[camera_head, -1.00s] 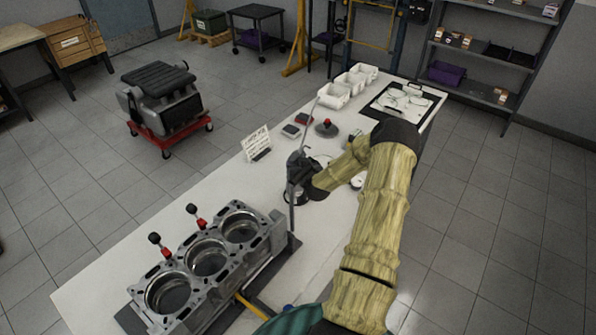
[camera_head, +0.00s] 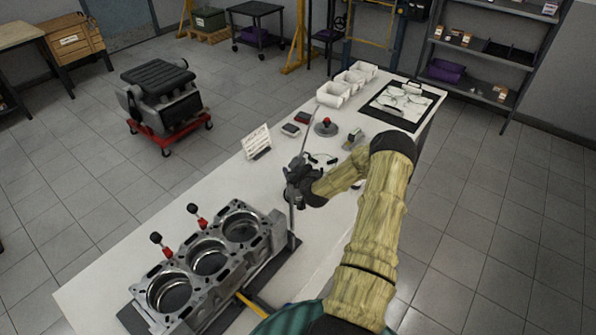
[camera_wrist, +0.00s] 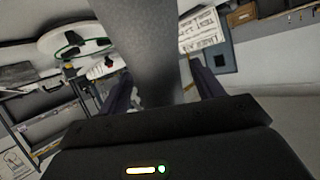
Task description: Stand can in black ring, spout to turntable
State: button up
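My gripper (camera_head: 297,178) is over the middle of the white bench, beyond the engine block. In the wrist view a smooth grey body, seemingly the can (camera_wrist: 150,45), stands between my dark fingers, which close on its sides. In the head view its thin spout (camera_head: 305,143) seems to rise from the gripper, leaning slightly right. The can's base is largely hidden by the gripper, so I cannot tell whether it touches the bench. Thin dark curved shapes (camera_head: 320,158) lie just beyond the gripper; I cannot tell whether these are the black ring. I cannot surely identify the turntable.
The engine block (camera_head: 205,262) with open bores fills the near left of the bench (camera_head: 130,235). Clear bench lies left of my gripper.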

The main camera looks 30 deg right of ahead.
jog(key=shift+s+r, duration=0.2)
jog(key=shift+r, duration=0.05)
jog(key=shift+s+a+r, duration=0.15)
jog(key=shift+s+a, duration=0.05)
jog(key=shift+s, duration=0.4)
jog(key=b+v, duration=0.2)
jog(key=v, duration=0.8)
jog(key=shift+s+r+b, duration=0.2)
jog(key=shift+b, duration=0.1)
